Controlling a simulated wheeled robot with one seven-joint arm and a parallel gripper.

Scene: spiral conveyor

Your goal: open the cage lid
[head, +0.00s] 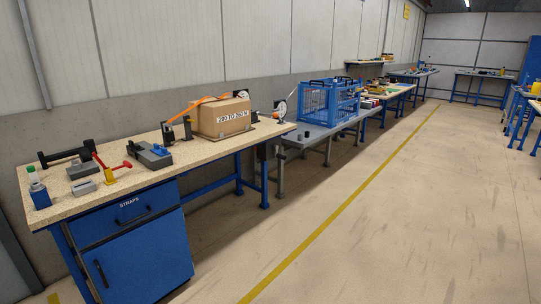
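A blue barred cage (328,101) stands on a grey table in the middle of the head view, beyond the nearest workbench. Its top carries blue bars and small dark parts, and the lid looks to lie flat across the top. The cage is too small in view to make out a latch or handle for certain. My gripper is not in view.
A workbench (85,205) with a cardboard box (220,118), an orange strap and several tools stands nearer, along the left wall. The grey table (312,133) bears the cage. More benches line the wall beyond. The floor (400,200) right of the benches is clear.

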